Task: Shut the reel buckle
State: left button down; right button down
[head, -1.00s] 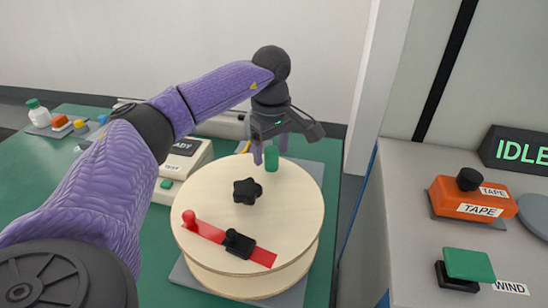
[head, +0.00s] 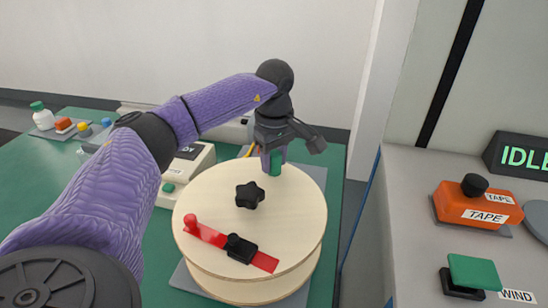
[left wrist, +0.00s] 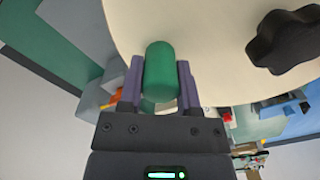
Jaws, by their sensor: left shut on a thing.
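The wooden reel (head: 290,215) lies flat with a black star knob (head: 250,195) at its middle. A red strap (head: 208,235) with a red upright post at its left end lies across the near side of the reel's top. A black buckle piece (head: 240,248) sits on this strap. A green upright peg (head: 275,164) stands near the reel's far edge. My left gripper (head: 271,158) is shut on the green peg; in the left wrist view its purple fingers flank the peg (left wrist: 160,72). My right gripper is not in view.
A green table (head: 100,185) carries a pale device (head: 190,170) left of the reel and small bottles (head: 40,116) farther back. On the right, a grey cabinet top holds an orange TAPE unit (head: 470,208), a green WIND button (head: 473,271) and an IDLE display (head: 522,155).

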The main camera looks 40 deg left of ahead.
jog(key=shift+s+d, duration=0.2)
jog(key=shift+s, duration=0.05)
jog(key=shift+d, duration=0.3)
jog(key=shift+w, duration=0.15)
